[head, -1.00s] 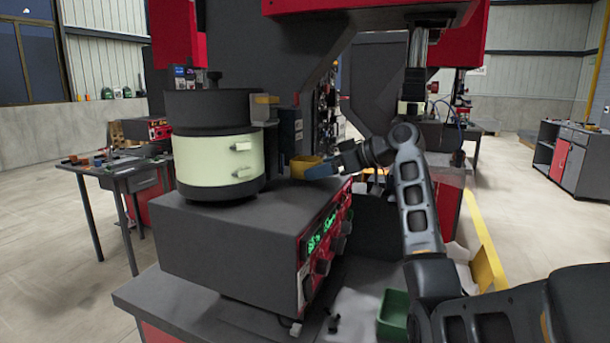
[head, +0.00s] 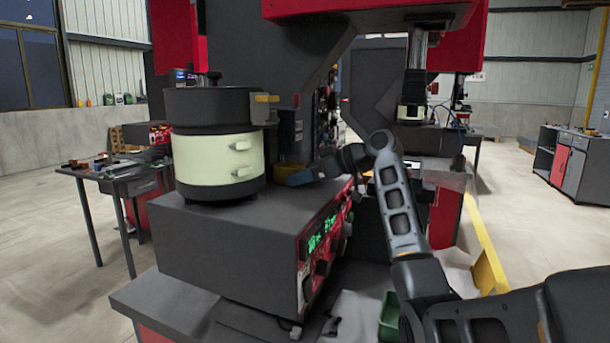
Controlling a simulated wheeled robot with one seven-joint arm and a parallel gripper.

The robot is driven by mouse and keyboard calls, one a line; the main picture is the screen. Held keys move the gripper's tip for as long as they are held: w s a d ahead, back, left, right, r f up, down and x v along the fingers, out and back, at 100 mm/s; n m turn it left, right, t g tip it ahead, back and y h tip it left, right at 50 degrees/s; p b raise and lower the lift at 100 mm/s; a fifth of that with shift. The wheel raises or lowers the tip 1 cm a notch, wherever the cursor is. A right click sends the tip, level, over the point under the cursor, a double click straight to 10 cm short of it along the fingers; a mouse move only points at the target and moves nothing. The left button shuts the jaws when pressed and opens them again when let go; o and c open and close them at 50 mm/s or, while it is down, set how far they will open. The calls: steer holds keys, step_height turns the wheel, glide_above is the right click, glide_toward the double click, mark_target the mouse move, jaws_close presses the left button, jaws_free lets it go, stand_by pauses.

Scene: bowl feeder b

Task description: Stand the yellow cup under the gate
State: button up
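The yellow cup (head: 287,170) is above or on the right part of the grey feeder box top, just right of the pale bowl feeder (head: 208,160). My gripper (head: 297,178) reaches in from the right. Its dark blue finger covers the lower right of the cup, and the fingers appear shut on it. The cup's base is hidden, so I cannot tell whether it touches the box. The gate seems to be the small yellow-and-grey block (head: 266,98) at the bowl's right rim. The cup is below it and a little to its right.
A dark grey upright fixture (head: 290,130) stands behind the cup. The red panel with knobs and green displays (head: 325,240) is on the box's right face. A green bin (head: 388,315) stands at lower right, partly behind my arm. The box's front top is clear.

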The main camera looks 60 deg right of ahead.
steer(key=shift+o, duration=1.1)
steer(key=shift+r, duration=0.2)
steer(key=b+v, duration=0.1)
steer(key=v, duration=1.1)
steer(key=shift+f, duration=0.1)
steer(key=shift+c, duration=0.5)
stand_by(0.3)
